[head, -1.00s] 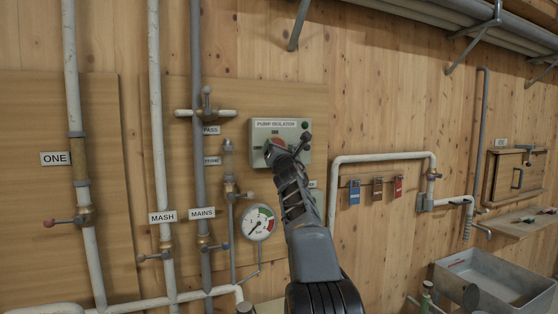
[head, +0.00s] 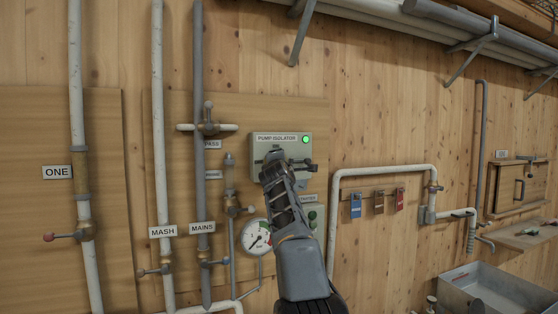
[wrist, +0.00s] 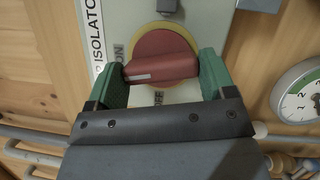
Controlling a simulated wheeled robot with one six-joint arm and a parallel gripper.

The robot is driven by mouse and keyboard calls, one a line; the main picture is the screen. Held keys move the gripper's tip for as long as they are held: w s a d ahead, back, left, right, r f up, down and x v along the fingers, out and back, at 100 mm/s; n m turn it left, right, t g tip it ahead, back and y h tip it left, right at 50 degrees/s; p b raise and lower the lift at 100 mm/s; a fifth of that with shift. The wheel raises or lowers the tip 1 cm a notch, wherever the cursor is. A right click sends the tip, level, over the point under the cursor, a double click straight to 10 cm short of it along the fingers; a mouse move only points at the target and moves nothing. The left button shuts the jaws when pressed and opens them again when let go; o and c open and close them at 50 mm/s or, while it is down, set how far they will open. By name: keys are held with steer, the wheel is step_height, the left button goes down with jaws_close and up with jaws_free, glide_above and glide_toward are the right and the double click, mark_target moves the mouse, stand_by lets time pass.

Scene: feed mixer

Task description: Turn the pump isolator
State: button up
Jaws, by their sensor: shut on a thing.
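OFF lettering shows below the knob, partly covered. My gripper (wrist: 162,70) has its green fingers on either end of the knob's bar. In the head view my gripper (head: 274,160) covers the knob.
A pressure gauge (head: 256,238) sits just below the box, near my arm. Pipes with valves (head: 207,126) stand to the left. A white pipe (head: 385,169) and hanging tags (head: 356,205) are to the right. A metal sink (head: 488,290) is lower right.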

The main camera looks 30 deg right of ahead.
steer(key=shift+r+m+g+p, duration=0.15)
steer(key=shift+m+g+p, duration=0.25)
steer(key=shift+m+p, duration=0.65)
steer(key=shift+m, duration=0.45)
steer(key=o, duration=0.9)
steer(key=b+v, duration=0.3)
steer(key=v, duration=0.4)
steer(key=b+v, duration=0.3)
steer(key=v, duration=0.3)
steer(key=shift+s+a+r+b, duration=0.2)
steer(key=shift+s+b, duration=0.15)
steer(key=shift+b, duration=0.05)
